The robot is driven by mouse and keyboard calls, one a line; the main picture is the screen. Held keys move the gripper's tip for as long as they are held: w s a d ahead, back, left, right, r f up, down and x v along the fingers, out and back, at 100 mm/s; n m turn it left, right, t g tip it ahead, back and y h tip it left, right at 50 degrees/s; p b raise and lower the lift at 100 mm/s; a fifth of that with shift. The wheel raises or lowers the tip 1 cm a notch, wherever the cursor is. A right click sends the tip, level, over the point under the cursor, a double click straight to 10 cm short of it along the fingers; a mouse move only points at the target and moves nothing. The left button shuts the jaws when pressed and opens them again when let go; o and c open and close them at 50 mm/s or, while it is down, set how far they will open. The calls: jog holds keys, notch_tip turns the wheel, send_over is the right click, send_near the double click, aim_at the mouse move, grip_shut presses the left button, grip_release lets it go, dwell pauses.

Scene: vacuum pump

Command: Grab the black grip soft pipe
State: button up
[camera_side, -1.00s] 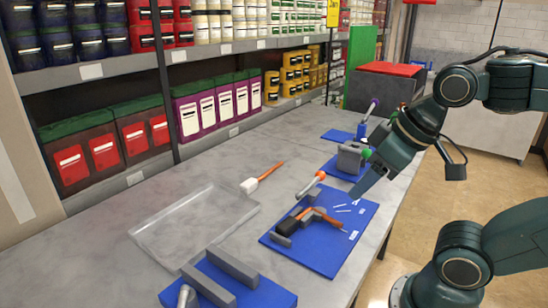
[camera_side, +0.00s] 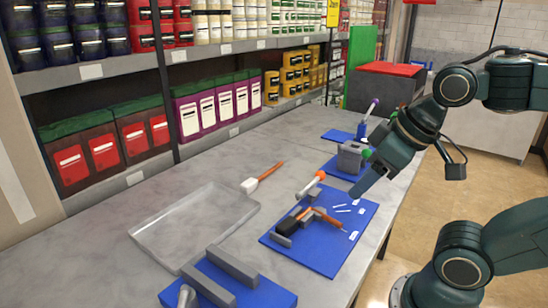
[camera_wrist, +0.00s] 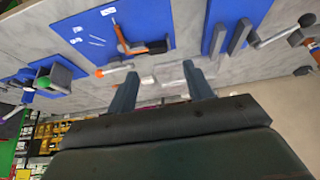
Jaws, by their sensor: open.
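An orange, bent pipe-like tool with a black grip (camera_side: 291,222) lies on a blue mat (camera_side: 325,255) on the bench. It also shows in the wrist view, where its black part (camera_wrist: 157,46) points right and its orange arm (camera_wrist: 122,38) runs up. I take this to be the black grip soft pipe. My gripper (camera_side: 358,192) is above the far right part of that mat, apart from the tool. In the wrist view my gripper's two fingers (camera_wrist: 162,90) are spread with nothing held between them.
A grey rod with an orange end (camera_side: 312,184) lies at the mat's far-left edge. A clear tray (camera_side: 165,248) and an orange-handled brush (camera_side: 262,178) lie left. A blue plate with grey bars (camera_side: 232,265) is at the front. A grey block (camera_side: 350,158) stands behind. Shelves line the back.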

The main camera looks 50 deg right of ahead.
jog(key=shift+o, duration=0.3)
jog(key=n+g, duration=0.6)
jog(key=n, duration=1.1)
send_over(290, 220)
notch_tip(290, 220, down, 6)
jog(key=shift+f, duration=0.25)
jog(key=shift+d+f, duration=0.1)
jog(key=shift+f, duration=4.2)
jog(key=shift+s+f, duration=0.1)
jog(key=shift+f, duration=2.5)
